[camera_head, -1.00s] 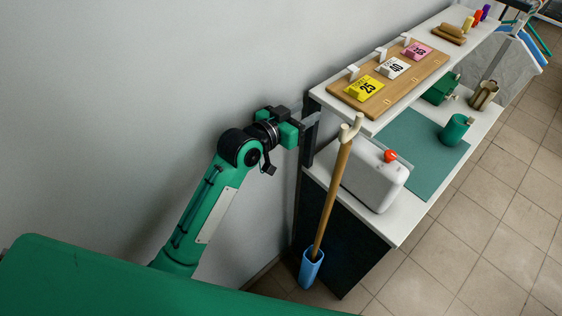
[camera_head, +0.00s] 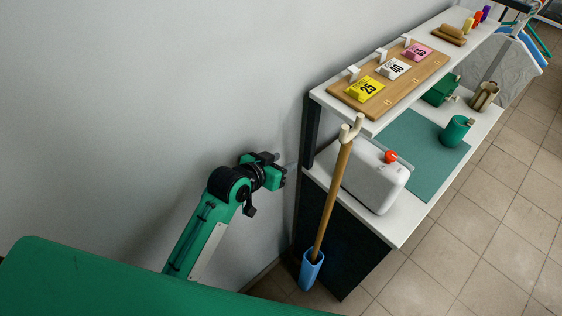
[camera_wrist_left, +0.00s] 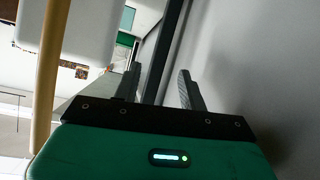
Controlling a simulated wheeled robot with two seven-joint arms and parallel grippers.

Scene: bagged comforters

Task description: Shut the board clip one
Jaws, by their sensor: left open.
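I cannot tell which is clip one or whether each is shut. My left gripper (camera_head: 283,171) is by the wall, left of the shelf unit and lower in the picture than the board, touching none of the clips. Its two fingers are apart and empty in the left wrist view (camera_wrist_left: 158,86). My right gripper is out of view.
The shelf's dark post (camera_head: 311,130) stands just right of my left gripper. A forked wooden pole (camera_head: 335,190) leans in a blue holder (camera_head: 311,268) before the shelf. A white case (camera_head: 375,178), green mat (camera_head: 424,150) and green mug (camera_head: 456,130) are on the lower shelf.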

